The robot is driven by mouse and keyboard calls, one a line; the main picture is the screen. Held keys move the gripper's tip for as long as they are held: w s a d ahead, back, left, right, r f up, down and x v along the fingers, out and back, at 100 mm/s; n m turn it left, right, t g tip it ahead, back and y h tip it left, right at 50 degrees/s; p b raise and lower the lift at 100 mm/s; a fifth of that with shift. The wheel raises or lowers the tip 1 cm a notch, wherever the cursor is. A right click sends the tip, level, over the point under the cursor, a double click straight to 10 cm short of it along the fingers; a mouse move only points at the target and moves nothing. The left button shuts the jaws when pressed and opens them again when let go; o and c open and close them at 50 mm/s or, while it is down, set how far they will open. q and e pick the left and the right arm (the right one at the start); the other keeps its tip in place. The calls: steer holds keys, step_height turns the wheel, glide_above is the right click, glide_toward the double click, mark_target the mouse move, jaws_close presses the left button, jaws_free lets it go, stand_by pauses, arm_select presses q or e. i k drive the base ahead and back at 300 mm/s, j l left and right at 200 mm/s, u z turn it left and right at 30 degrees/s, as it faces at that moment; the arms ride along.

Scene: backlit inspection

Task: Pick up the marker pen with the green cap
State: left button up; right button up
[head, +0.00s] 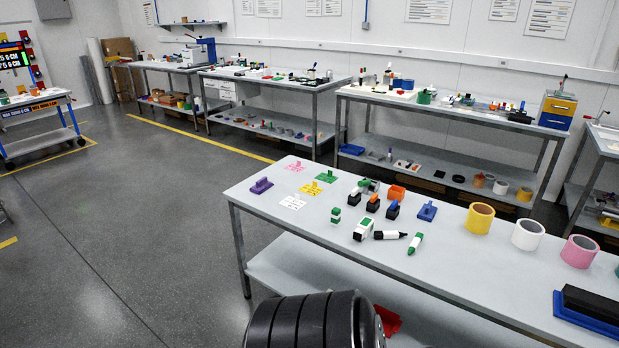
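The marker pen with the green cap (415,243) lies on the near grey table (330,235), close to its front edge. Its body is white and green, and it points slightly away from me. A white marker with a black cap (390,235) lies just left of it, apart from it by a small gap. Neither of my grippers shows in the head view, so nothing is seen touching the pen.
A white and green block-like item (363,229) stands left of the pens. Several stamps, such as a blue one (427,211), stand behind. Yellow (479,218), white (527,234) and pink (579,251) tape rolls stand to the right. Bare tabletop lies right of the pen.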

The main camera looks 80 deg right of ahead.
mark_target(419, 237)
steer(key=z, duration=3.45)
